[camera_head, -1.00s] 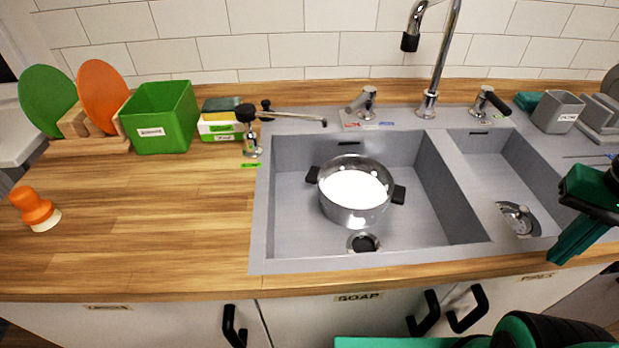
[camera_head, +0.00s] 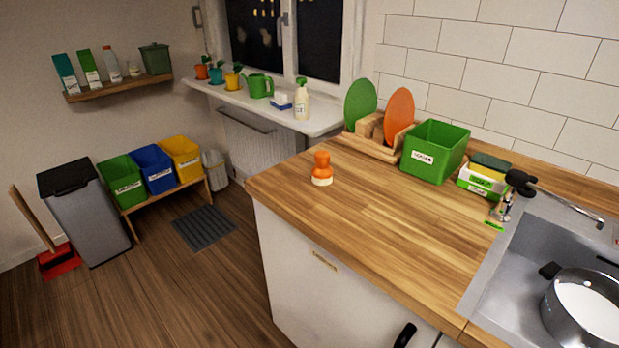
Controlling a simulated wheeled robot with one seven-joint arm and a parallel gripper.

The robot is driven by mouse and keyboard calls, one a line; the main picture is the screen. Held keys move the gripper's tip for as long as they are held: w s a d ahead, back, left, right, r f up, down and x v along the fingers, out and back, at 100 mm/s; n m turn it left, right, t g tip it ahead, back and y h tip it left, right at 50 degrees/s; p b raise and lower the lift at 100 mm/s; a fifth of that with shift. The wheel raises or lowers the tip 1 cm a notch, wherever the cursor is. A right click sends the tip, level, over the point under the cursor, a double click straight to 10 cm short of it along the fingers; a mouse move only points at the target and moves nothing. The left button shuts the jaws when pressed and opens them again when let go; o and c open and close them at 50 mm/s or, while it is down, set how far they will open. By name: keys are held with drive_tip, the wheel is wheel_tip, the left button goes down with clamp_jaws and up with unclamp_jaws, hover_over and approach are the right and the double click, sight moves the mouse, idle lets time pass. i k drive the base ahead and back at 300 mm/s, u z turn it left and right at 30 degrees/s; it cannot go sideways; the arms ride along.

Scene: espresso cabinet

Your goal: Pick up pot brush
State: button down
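The pot brush (camera_head: 321,169) has an orange knobbed handle and a pale bristle base. It stands upright on the wooden counter (camera_head: 370,223), near the counter's left end. Nothing touches it. My gripper is outside the present view, so its state and its distance from the brush do not show.
A rack with green and orange boards (camera_head: 398,112) stands behind the brush, with a green bin (camera_head: 436,152) to its right. A pot (camera_head: 583,309) sits in the sink (camera_head: 497,290) at the lower right. The counter around the brush is clear. Open floor (camera_head: 165,290) lies to the left.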

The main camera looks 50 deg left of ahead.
sight(322, 173)
drive_tip(key=u, duration=0.15)
drive_tip(key=k, duration=0.1)
drive_tip(key=u, duration=2.4)
drive_tip(key=k, duration=1.3)
drive_tip(key=z, duration=0.65)
drive_tip(key=i, duration=1.05)
drive_tip(key=u, duration=0.05)
